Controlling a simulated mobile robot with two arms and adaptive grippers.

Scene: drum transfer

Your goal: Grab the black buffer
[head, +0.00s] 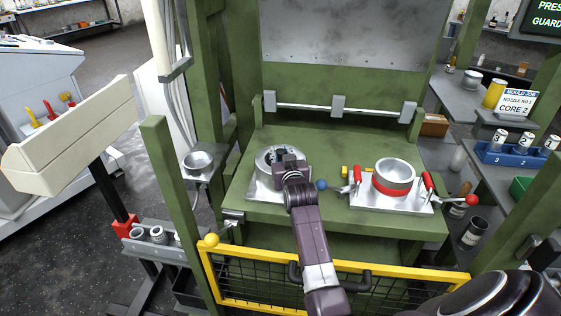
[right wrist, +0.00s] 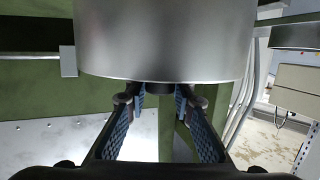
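A small black part, likely the black buffer (right wrist: 160,88), shows at the rim of a large metal drum (right wrist: 165,40) in the right wrist view. The drum (head: 264,158) stands on the left plate of the green press bench in the head view, partly hidden by my right gripper (head: 274,154). In the right wrist view my right gripper (right wrist: 158,102) is open, its two blue-padded fingers apart. The black part shows in the gap between the fingertips, with no clear contact. My left gripper is not in view.
A red-banded drum (head: 393,180) stands on the right plate with red-handled clamps. A blue ball knob (head: 321,185) is right of my gripper. A yellow mesh guard (head: 250,277) crosses the front, and green posts (head: 170,190) flank the bench.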

